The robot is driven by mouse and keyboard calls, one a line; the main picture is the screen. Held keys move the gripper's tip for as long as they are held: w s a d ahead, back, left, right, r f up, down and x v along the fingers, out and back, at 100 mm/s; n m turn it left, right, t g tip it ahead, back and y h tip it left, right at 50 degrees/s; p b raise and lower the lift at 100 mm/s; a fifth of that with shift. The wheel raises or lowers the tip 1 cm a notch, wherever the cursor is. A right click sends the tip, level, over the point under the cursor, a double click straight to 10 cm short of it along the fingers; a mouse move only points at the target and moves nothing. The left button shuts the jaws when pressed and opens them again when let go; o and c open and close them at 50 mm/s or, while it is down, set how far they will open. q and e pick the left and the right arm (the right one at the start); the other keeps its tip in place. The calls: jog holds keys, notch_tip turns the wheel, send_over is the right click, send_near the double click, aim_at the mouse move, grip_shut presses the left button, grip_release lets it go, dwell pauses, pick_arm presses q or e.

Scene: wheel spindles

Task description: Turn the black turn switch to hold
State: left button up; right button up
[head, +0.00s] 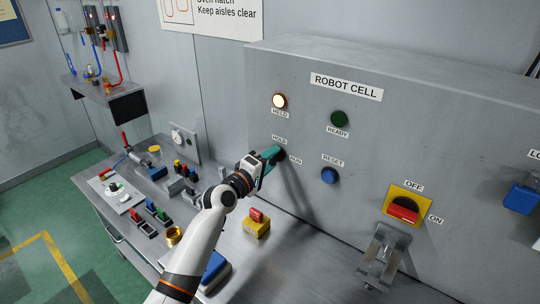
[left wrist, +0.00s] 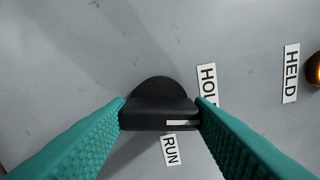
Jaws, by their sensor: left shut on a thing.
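The black turn switch (left wrist: 158,95) is on the grey panel, with its handle between my left gripper's teal fingers (left wrist: 160,116) in the left wrist view. The fingers touch the two ends of the handle. A white mark (left wrist: 182,123) on the handle lies at its right end, toward the side of the HOLD label (left wrist: 207,84), which a finger partly covers. The RUN label (left wrist: 169,150) is below the handle. In the head view my left gripper (head: 274,155) is at the switch and mostly hides it. My right gripper is not in view.
The HELD lamp (head: 279,101) glows; the green READY lamp (head: 339,118) looks dark. A blue RESET button (head: 328,175) and a red OFF/ON switch (head: 403,209) are to the right.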

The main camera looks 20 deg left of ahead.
pick_arm(q)
jog(key=shift+n+p, duration=0.5)
jog(key=shift+n, duration=0.7)
jog(key=o, duration=1)
jog(key=b+v, duration=0.2)
jog(key=v, duration=1)
